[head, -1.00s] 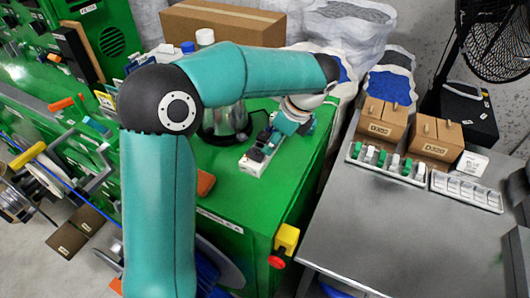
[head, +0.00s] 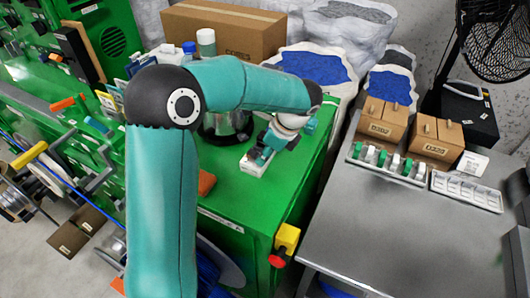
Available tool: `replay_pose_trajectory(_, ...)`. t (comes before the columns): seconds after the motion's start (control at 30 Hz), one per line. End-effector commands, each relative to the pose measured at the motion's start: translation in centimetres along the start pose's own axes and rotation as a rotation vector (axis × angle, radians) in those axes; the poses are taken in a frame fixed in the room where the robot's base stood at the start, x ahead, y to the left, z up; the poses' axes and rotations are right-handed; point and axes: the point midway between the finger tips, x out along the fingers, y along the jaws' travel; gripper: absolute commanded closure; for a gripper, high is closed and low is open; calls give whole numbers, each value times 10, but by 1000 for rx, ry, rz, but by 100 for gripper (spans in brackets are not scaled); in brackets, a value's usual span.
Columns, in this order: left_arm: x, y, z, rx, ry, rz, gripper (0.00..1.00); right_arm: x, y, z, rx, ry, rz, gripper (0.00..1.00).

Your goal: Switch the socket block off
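The socket block (head: 251,167) is a small white strip lying on the green cabinet top, left of its right edge. My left gripper (head: 262,153) is over the block, its dark fingertips low at the block's upper surface. Whether they touch it cannot be told. The gripper and wrist hide much of the block, and its switch cannot be made out. The opening between the fingers is too small to read. My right gripper is out of view.
A glass vessel (head: 227,122) on a dark base stands close behind the block. An orange-brown item (head: 206,183) lies to its left. A yellow box with a red button (head: 285,243) is on the cabinet's front. The grey table (head: 400,230) has bare room.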

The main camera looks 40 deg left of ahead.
Motion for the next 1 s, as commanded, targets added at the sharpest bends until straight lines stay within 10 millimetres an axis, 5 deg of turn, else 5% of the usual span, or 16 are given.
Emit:
replay_pose_trajectory(0.4,-6,1,11,-6,229,7,100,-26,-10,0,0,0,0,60)
replay_pose_trajectory(0.8,-4,0,10,2,294,4,100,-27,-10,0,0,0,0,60)
replay_pose_trajectory(0.83,-4,0,10,2,294,4,72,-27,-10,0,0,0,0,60)
replay_pose_trajectory(0.9,-4,0,10,2,293,3,62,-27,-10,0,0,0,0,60)
replay_pose_trajectory(1.0,-4,0,10,2,293,3,62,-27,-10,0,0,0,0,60)
